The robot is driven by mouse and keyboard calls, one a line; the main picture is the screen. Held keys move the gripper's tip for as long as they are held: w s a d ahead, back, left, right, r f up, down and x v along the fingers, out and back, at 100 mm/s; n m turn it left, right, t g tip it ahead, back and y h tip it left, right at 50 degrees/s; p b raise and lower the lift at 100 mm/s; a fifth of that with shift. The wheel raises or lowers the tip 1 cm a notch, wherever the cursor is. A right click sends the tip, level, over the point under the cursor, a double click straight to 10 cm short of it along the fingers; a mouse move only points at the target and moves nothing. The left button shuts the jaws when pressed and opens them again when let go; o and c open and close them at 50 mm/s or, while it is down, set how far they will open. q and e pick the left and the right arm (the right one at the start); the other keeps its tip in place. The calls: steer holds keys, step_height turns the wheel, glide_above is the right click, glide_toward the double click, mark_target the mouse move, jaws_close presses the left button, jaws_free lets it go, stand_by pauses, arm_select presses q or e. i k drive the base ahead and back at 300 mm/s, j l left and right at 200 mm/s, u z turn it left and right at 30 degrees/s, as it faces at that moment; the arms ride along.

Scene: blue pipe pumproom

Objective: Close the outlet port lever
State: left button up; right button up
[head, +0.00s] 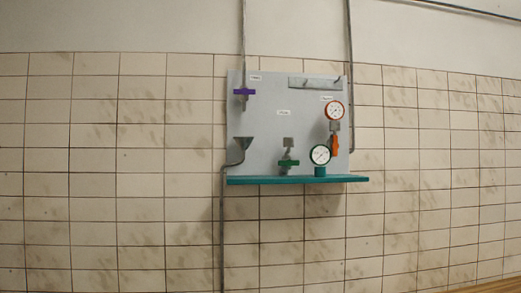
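A grey panel (267,122) on the tiled wall carries three coloured levers. An orange lever (335,145) hangs upright below the red-rimmed gauge at the right. A purple lever (244,92) lies level at the upper left. A green lever (288,163) lies level at the lower middle. Small white labels sit by them, such as the one (327,99) near the red-rimmed gauge, but they are too small to read, so I cannot tell which lever is the outlet port's. Neither of my grippers is in view.
A red-rimmed gauge (334,111) and a teal-based gauge (320,155) are at the panel's right. A teal shelf (300,180) juts out along its bottom. A grey funnel (243,145) tops a pipe (222,230) at the left.

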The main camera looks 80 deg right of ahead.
mark_target(334, 145)
steer(key=z, duration=3.25)
